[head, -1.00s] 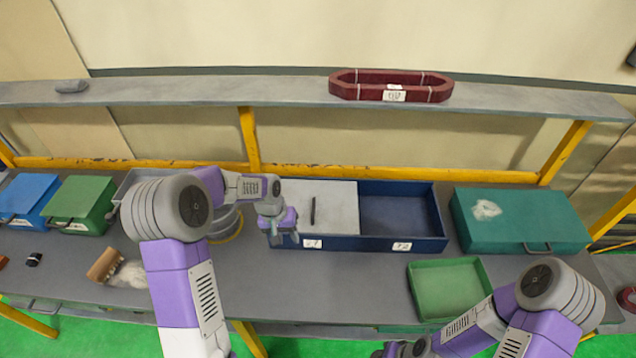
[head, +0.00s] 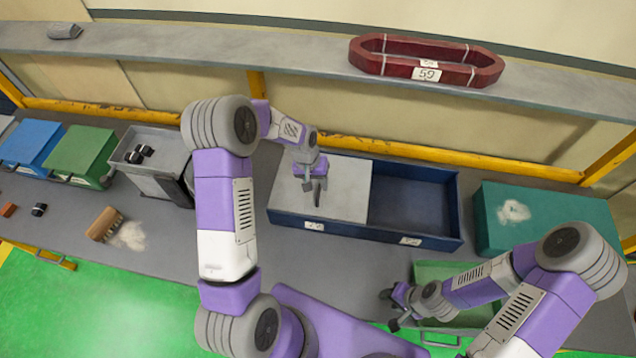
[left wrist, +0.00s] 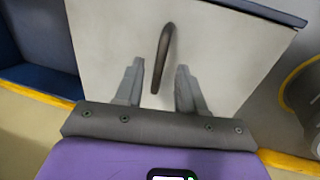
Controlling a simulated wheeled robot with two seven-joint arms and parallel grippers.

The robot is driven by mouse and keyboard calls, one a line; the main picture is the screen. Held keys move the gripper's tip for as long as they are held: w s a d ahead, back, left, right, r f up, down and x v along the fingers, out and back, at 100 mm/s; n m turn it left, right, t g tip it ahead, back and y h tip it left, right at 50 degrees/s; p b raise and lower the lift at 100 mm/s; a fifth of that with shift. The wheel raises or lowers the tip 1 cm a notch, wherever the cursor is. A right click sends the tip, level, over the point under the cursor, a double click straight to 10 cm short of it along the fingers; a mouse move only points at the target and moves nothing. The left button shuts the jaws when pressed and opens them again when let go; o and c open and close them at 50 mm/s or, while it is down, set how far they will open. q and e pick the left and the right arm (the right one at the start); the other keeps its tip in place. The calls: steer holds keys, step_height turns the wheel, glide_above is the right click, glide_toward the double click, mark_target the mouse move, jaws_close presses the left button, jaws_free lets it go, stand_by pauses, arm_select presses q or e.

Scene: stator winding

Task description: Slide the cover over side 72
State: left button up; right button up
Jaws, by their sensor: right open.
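A blue two-part box (head: 370,236) lies on the bench. A pale grey cover (head: 345,200) lies over its left half; the right compartment (head: 412,204) is open and looks empty. Its right front label (head: 411,240) is too blurred to read surely now but looks like 72 earlier. My left gripper (head: 313,182) is over the cover, at its dark handle (head: 317,195). In the left wrist view, the open left fingers (left wrist: 160,65) stand either side of the handle (left wrist: 165,45), with gaps on both sides. My right gripper (head: 390,312) is open and empty, beside the green tray.
A green tray (head: 428,272) lies front right, partly behind my right arm. A teal case (head: 555,220) stands right of the box. A grey bin (head: 150,160), green box (head: 82,152) and brush (head: 104,224) are left. A red ring frame (head: 425,62) rests on the shelf.

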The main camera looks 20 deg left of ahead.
arm_select(q)
steer(key=shift+d+f, duration=0.15)
steer(key=shift+f, duration=0.65)
jaws_close()
